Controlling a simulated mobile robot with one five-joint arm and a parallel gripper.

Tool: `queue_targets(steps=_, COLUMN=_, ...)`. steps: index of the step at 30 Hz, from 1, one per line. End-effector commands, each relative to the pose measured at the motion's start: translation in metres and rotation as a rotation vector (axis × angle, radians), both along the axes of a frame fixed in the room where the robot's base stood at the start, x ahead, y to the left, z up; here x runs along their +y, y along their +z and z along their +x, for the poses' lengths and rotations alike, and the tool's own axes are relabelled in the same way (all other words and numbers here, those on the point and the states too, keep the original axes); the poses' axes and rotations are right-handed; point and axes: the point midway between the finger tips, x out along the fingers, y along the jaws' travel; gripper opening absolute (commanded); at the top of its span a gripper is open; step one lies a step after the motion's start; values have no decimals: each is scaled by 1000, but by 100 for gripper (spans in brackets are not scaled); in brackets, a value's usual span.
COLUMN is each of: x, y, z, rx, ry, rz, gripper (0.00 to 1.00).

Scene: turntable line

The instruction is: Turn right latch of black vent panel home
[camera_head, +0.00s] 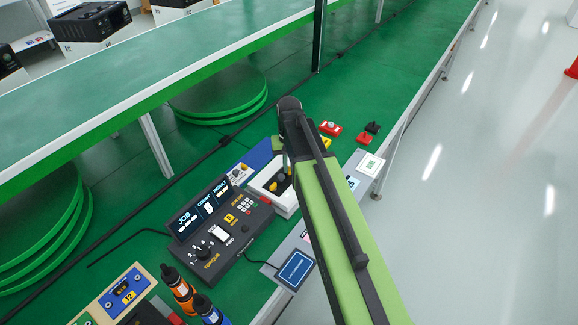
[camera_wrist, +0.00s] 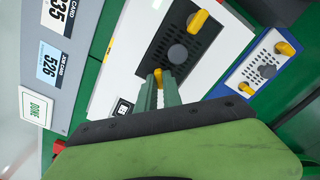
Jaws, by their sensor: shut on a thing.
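The black vent panel (camera_wrist: 210,38) lies in a white housing (camera_wrist: 125,62) in the wrist view, with slots and a round grey knob (camera_wrist: 178,54). One yellow latch (camera_wrist: 197,20) sits at its far end, apart from my gripper. Another yellow latch (camera_wrist: 158,73) is at its near end. My gripper (camera_wrist: 158,90) is shut on this near latch; the green fingers hide part of it. In the head view the white housing (camera_head: 288,203) shows beside my green arm, which covers part of it.
A blue-framed grey vent panel (camera_wrist: 263,66) with yellow latches lies close on the right in the wrist view. A torque controller (camera_head: 220,225) stands beside the housing. Job cards (camera_wrist: 54,62) lie left. Red (camera_head: 331,128) and black (camera_head: 372,128) parts lie beyond.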

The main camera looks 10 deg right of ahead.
Motion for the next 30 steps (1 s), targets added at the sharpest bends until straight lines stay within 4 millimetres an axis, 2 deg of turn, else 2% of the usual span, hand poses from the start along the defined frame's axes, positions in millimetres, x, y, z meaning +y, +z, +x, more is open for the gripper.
queue_targets(steps=18, x=1, y=0, z=-1, rx=3, ry=-533, rz=1, gripper=0)
queue_targets(steps=30, x=1, y=0, z=-1, rx=4, ry=-697, rz=1, gripper=0)
